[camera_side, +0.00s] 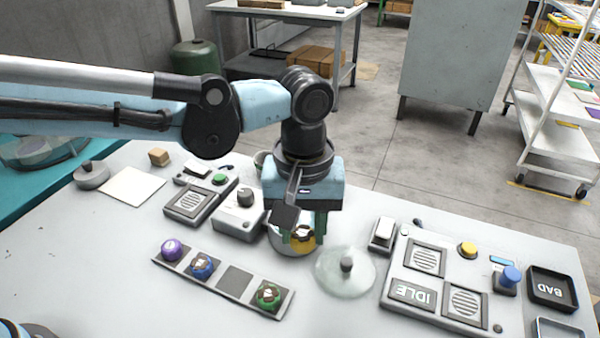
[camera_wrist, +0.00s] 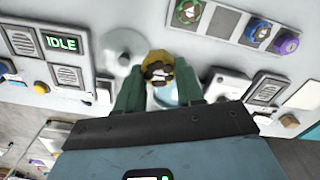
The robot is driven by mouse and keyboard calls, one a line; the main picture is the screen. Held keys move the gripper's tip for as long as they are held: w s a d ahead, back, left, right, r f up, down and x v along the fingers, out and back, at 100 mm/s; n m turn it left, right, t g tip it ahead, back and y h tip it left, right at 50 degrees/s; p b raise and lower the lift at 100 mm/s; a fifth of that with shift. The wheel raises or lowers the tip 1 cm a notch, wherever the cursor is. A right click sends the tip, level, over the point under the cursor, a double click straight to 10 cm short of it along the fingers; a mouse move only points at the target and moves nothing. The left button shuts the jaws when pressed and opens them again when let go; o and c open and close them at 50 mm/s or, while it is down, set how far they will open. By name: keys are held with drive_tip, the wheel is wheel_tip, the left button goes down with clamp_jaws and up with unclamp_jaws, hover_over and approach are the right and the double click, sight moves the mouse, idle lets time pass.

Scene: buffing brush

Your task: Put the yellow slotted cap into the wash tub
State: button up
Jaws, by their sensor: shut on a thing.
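The yellow slotted cap (camera_wrist: 158,66) is between the two green fingers of my gripper (camera_wrist: 160,88) in the wrist view, and the gripper is shut on it. In the side view my gripper (camera_side: 303,232) points down, with the yellow cap (camera_side: 306,238) partly hidden by the fingers. The wash tub (camera_side: 283,246) is a round pale bowl directly behind and below the fingers. In the wrist view a bluish part of the tub (camera_wrist: 164,96) shows beside the cap. I cannot tell whether the cap is above the rim or inside it.
A clear round lid with a dark knob (camera_side: 346,266) lies right of the tub. A strip (camera_side: 235,281) in front holds purple, blue and green caps and one empty square. A panel reading IDLE (camera_side: 413,294) and a BAD tray (camera_side: 552,289) stand right. Grey devices (camera_side: 238,215) stand left.

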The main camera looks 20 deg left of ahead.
drive_tip(key=w+a+f, duration=0.2)
drive_tip(key=w, duration=0.1)
drive_tip(key=w+a+f, duration=0.1)
drive_tip(key=w+f, duration=0.1)
drive_tip(key=w, duration=0.1)
drive_tip(key=w+a+f, duration=0.2)
drive_tip(key=w, duration=0.1)
drive_tip(key=shift+w+a+f, duration=0.3)
drive_tip(key=shift+f, duration=2.1)
drive_tip(key=shift+f, duration=0.1)
drive_tip(key=o, duration=0.7)
drive_tip(key=shift+o, duration=0.2)
